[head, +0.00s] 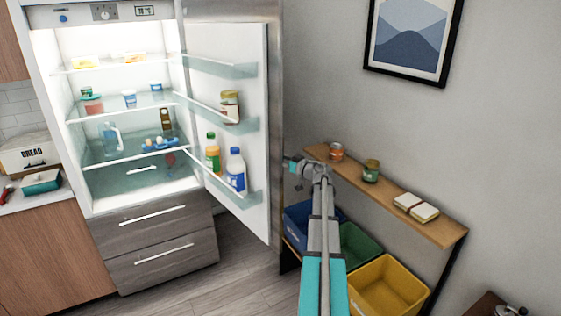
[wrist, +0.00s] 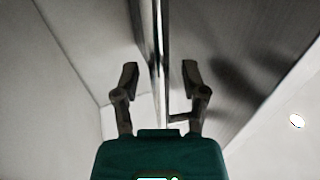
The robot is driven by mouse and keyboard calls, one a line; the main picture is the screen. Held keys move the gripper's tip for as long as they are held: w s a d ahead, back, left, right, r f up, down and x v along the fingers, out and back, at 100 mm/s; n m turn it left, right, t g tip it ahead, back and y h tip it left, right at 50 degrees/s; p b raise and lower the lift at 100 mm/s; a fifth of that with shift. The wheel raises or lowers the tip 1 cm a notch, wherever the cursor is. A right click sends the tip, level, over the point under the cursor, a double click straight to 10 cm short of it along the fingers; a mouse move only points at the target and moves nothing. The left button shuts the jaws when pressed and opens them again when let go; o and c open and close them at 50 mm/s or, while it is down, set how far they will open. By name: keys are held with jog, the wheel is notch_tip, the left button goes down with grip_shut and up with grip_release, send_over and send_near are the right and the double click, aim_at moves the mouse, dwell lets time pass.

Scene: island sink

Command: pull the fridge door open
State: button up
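The fridge (head: 120,110) stands lit inside, and its door (head: 228,50) is swung wide open to the right. Bottles and jars sit in the door shelves. My gripper (head: 293,163) is at the outer side of the door's free edge, with my arm reaching up from the lower right. In the wrist view the two fingers of my gripper (wrist: 160,78) are apart, one on each side of a thin upright metal bar (wrist: 166,50), which looks like the door handle or edge. Gaps show beside both fingers. I cannot tell whether the bar touches deeper in.
A wooden shelf (head: 395,200) with jars and books runs along the wall right of my gripper. Blue, green and yellow bins (head: 385,290) stand below it. A counter with a bread box (head: 28,153) is at left. Floor (head: 235,270) is clear before the fridge drawers.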

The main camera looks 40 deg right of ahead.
dwell(0.3)
jog(key=s+d, duration=0.1)
jog(key=s, duration=1.1)
dwell(0.3)
dwell(0.4)
